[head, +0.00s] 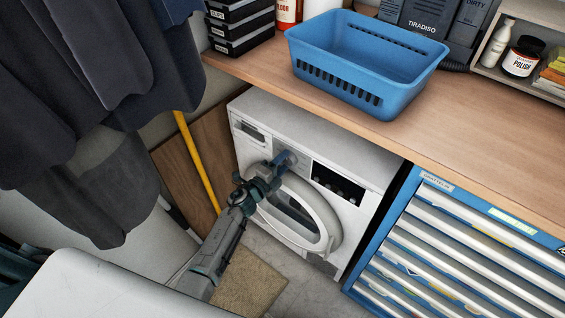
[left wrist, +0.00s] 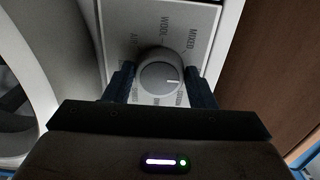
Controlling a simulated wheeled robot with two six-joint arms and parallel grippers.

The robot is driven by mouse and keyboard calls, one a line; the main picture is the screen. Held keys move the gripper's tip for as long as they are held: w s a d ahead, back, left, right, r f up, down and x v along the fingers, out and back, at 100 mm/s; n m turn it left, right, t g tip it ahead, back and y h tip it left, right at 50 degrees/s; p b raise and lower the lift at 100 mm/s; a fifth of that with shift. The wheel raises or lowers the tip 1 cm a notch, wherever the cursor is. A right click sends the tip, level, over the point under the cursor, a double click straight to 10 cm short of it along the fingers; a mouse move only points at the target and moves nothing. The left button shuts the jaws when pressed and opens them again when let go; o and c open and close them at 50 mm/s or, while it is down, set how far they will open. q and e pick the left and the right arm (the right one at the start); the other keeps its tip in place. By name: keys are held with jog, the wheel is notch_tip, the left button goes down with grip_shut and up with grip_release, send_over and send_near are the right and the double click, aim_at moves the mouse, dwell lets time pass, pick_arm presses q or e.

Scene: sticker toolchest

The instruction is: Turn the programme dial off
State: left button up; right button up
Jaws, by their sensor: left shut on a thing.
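The white washing machine (head: 300,130) stands under the worktop, with its round door (head: 325,215) on the front. My left gripper (head: 281,163) reaches the upper front of the machine and is shut on the programme dial. In the left wrist view the grey round dial (left wrist: 158,76) sits between the two dark fingers of the left gripper (left wrist: 162,84). Its white mark points to the right of the picture. The labels WOOL and MIXED show around it; other labels are partly hidden by the fingers. My right gripper is not in view.
A blue basket (head: 400,88) stands on the wooden worktop (head: 470,120) above the machine. A blue drawer chest (head: 400,215) is to the right. Dark clothes (head: 100,70) hang at the left, and a yellow pole (head: 197,160) leans beside the machine.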

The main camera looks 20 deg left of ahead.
pick_arm(q)
jog(key=o, duration=1)
jog(key=shift+c, duration=0.2)
jog(key=b+v, duration=0.1)
jog(key=v, duration=0.9)
jog(key=shift+s, duration=0.35)
jog(key=shift+a, duration=0.15)
